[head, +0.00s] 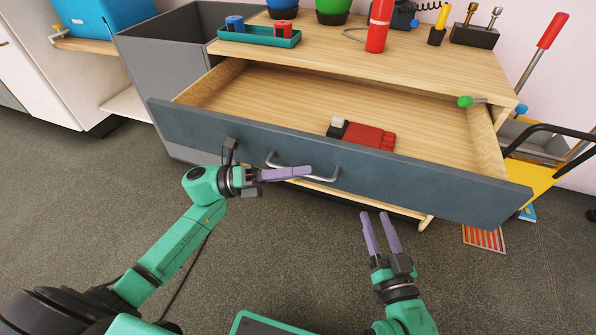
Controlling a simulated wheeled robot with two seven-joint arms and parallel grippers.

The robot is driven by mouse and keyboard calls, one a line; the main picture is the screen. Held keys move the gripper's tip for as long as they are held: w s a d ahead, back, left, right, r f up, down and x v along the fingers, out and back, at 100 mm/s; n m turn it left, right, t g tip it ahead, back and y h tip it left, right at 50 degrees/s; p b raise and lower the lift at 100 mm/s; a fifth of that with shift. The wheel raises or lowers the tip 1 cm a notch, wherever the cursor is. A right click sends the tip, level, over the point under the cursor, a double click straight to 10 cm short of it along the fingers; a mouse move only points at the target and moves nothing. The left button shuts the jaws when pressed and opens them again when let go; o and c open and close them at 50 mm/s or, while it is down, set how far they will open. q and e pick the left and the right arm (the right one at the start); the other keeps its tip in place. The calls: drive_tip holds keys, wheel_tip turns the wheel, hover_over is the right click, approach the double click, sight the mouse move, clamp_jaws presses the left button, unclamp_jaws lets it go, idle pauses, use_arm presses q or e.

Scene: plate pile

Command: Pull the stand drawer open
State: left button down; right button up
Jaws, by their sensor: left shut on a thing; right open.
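The stand drawer (420,185) has a dark blue-grey front and a pale wooden inside, and it stands well out from the wooden stand (440,65). A curved metal handle (325,178) is on the drawer front. My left gripper (308,171) is at the handle, its purple fingers shut on it; the fingers hide part of the handle. My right gripper (376,215) is open and empty, below and in front of the drawer front, apart from it. A red and black object (362,135) lies inside the drawer.
On the stand top are a teal tray (260,37), a red cylinder (379,25) and a dark holder (474,36). A grey bin (165,50) stands left of the drawer. A yellow cart (530,178) is at the right. The grey floor in front is mostly clear.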

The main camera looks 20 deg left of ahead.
use_arm(q)
drive_tip(key=c, duration=0.9)
unclamp_jaws()
drive_tip(key=p+v, duration=0.1)
drive_tip(key=v, duration=1.3)
drive_tip(key=shift+s+a+f, duration=0.1)
drive_tip(key=shift+s+a, duration=0.05)
drive_tip(key=shift+a, duration=0.2)
use_arm(e)
drive_tip(key=s+f+g, duration=0.4)
drive_tip(key=s+f, duration=0.3)
drive_tip(key=f, duration=0.4)
drive_tip(key=shift+s+a+h, duration=0.25)
drive_tip(key=shift+a+h, duration=0.05)
drive_tip(key=shift+a, duration=0.05)
